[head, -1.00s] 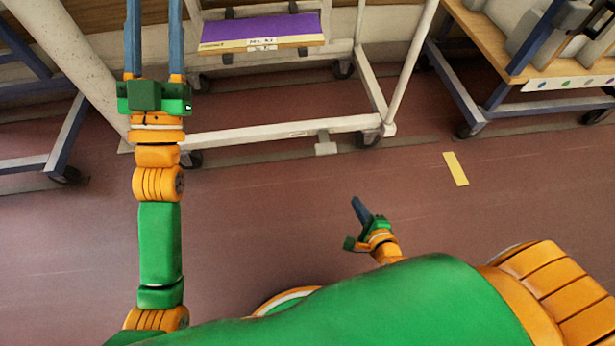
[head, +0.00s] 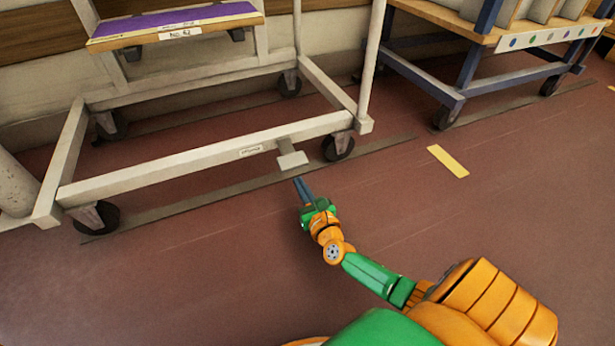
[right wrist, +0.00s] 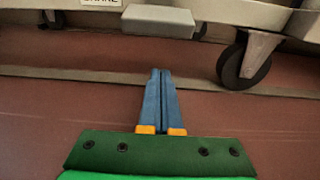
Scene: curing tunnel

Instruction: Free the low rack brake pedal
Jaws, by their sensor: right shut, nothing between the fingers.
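The brake pedal (head: 292,160) is a small pale grey block on a short stem under the front rail of the white rack (head: 200,168). It also shows in the right wrist view (right wrist: 158,21), at the top middle. My right gripper (head: 299,184) is shut and empty, with its blue fingers pointing at the pedal from the front and a gap between them in the right wrist view (right wrist: 159,75). A label (right wrist: 101,2) sits on the rail by the pedal. My left gripper is not in view.
Black casters (head: 338,147) stand under the rack's corners, one just right of the pedal. A purple-topped shelf (head: 180,22) is above the rail. A blue-legged bench (head: 470,60) stands at the right. The floor in front is clear, with a yellow strip (head: 448,161).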

